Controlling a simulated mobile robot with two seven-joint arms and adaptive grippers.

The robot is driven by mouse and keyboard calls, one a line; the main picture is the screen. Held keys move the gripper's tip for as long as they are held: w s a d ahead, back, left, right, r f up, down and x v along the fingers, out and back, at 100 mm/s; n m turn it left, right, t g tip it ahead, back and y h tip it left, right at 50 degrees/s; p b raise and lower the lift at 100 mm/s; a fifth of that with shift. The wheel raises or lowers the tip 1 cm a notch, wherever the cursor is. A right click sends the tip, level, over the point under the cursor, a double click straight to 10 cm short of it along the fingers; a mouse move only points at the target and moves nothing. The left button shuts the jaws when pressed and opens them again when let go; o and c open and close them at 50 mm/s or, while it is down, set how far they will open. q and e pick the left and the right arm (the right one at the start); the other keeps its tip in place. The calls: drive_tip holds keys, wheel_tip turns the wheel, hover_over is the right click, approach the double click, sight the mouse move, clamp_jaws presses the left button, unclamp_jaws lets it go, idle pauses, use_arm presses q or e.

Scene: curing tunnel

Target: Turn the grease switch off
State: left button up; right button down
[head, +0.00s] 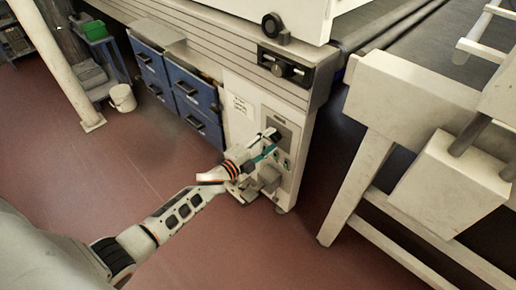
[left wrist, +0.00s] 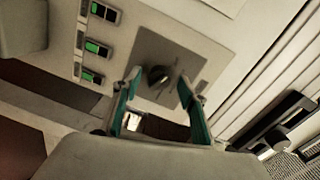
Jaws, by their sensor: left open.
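A dark rotary knob (left wrist: 157,76) sits on a grey plate (left wrist: 185,60) on the pale machine panel. The grey plate (head: 284,124) also shows in the head view. Several small switches with green faces (left wrist: 97,47) stand in a row left of the plate in the left wrist view. I cannot read any label, so I cannot tell which control is the grease switch. My left gripper (left wrist: 160,82) is open, its teal fingers pointing at the panel. The fingertips appear on either side of the knob; whether they touch it is unclear. The gripper (head: 269,147) partly hides the panel in the head view.
Blue drawers (head: 197,104) stand left of the panel. A white bucket (head: 122,97) is on the red floor farther left. A pale metal frame (head: 358,150) with legs stands to the right. A dark fitting with a knob (head: 284,68) is above the panel.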

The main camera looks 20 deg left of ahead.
use_arm(q)
drive_tip(key=v, duration=1.1)
drive_tip(key=shift+r, duration=0.1)
